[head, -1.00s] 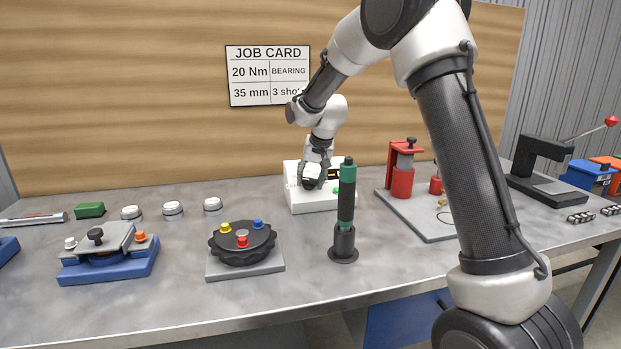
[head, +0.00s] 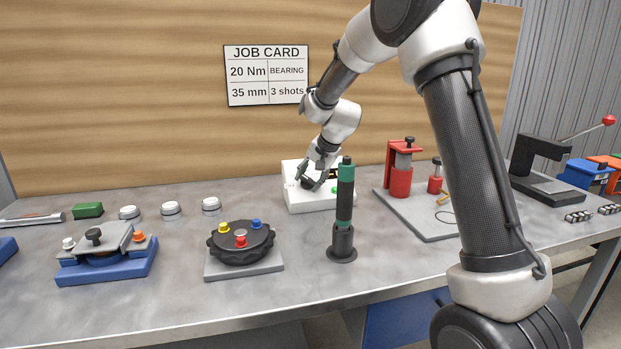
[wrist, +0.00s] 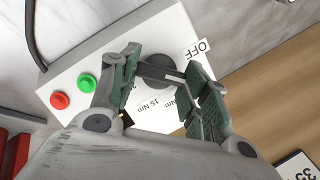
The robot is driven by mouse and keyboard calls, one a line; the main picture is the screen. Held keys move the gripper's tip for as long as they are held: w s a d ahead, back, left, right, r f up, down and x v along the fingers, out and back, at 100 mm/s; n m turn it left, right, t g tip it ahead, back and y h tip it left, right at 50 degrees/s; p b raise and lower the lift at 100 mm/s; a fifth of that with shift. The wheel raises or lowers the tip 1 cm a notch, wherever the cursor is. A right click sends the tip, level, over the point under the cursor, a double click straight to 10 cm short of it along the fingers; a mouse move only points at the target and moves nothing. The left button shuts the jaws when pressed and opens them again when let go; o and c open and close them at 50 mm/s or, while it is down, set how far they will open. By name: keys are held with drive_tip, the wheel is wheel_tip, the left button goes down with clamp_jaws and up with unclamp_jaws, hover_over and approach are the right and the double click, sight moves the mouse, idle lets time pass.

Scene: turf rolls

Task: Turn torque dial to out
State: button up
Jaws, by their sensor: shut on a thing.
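The torque dial is a dark round knob (wrist: 152,80) with a raised bar and a white mark near the bar's right end, in the wrist view. It sits on a white box (wrist: 72,78); in the head view the box (head: 318,203) stands at the back of the bench. My gripper (wrist: 160,75) is shut on the dial's bar, one green-padded finger at each end. Printed labels OFF (wrist: 201,47) and 15 Nm (wrist: 158,105) show near the dial. Other labels are partly hidden by the fingers, and I see no label reading "out".
Green (wrist: 87,83) and red (wrist: 60,100) buttons sit on the box beside my left finger. A green-and-black upright tool (head: 345,205) stands in front of the box. A black round fixture (head: 241,243) is to the left, and a red press (head: 400,170) to the right.

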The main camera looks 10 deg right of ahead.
drive_tip(key=o, duration=1)
drive_tip(key=shift+r, duration=0.1)
drive_tip(key=v, duration=1.1)
drive_tip(key=shift+s+d+r, duration=0.1)
drive_tip(key=shift+s+r, duration=0.1)
drive_tip(key=shift+r, duration=0.15)
